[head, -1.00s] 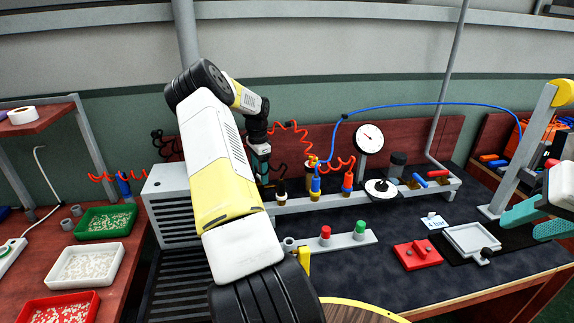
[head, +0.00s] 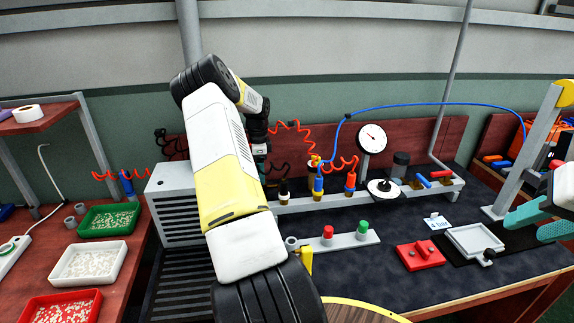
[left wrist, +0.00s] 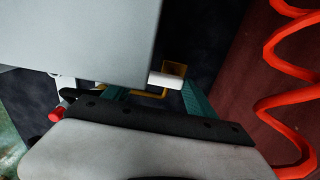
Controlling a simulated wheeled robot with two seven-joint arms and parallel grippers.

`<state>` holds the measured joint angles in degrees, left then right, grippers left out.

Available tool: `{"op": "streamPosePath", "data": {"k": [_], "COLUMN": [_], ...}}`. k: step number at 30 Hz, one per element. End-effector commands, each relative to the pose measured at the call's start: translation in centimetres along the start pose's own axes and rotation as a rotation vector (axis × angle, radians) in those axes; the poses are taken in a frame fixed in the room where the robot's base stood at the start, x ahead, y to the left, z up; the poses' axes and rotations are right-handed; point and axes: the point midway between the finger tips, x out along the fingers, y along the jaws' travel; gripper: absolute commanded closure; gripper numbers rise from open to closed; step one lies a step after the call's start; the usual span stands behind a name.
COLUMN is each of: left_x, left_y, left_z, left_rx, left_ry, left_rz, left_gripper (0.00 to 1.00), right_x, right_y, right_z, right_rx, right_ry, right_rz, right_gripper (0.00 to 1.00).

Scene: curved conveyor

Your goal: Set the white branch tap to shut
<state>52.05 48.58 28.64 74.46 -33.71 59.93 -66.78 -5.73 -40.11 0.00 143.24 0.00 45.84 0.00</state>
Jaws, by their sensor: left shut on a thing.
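The white tap handle (left wrist: 165,80) is a short white bar on a brass-coloured fitting (left wrist: 174,68), seen in the left wrist view. My left gripper (left wrist: 155,98) has its teal fingers around the white handle and is shut on it; the contact itself is partly hidden. In the head view my left gripper (head: 260,150) is mostly behind my own arm, and the white tap cannot be made out there. My right gripper (head: 524,230) is open and empty at the right edge, above the bench.
A large grey block (left wrist: 80,35) is close to the left fingers. A red coiled hose (left wrist: 270,95) hangs at the right of the wrist view. A grey manifold rail (head: 335,200), gauge (head: 372,138) and red block (head: 420,256) occupy the bench.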

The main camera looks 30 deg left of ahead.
Motion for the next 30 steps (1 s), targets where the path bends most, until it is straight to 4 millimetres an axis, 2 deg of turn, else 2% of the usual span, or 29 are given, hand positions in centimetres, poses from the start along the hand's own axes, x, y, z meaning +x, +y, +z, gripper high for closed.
{"op": "streamPosePath", "data": {"k": [3, 4, 7, 18, 30], "left_x": [-0.1, -0.1, -0.1, -0.5, -6.6], "left_y": [-0.1, -0.1, -0.1, -0.1, -0.1], "left_z": [0.1, 0.1, 0.1, 0.0, 0.1], "left_rx": [0.003, 0.003, 0.002, 0.0, -0.001], "left_ry": [-0.002, -0.002, -0.002, -0.001, -0.002], "left_rz": [-0.004, -0.004, -0.003, -0.002, -0.003], "left_gripper": [0.75, 0.31, 0.13, 0.13, 0.13], "right_x": [0.0, 0.0, 0.0, 0.0, 0.0], "right_y": [0.0, 0.0, 0.0, 0.0, 0.0], "right_z": [0.0, 0.0, 0.0, 0.0, 0.0], "right_rx": [0.0, 0.0, 0.0, 0.0, 0.0], "right_ry": [0.0, 0.0, 0.0, 0.0, 0.0], "right_rz": [0.0, 0.0, 0.0, 0.0, 0.0], "right_gripper": [0.64, 0.64, 0.64, 0.64, 0.64]}}
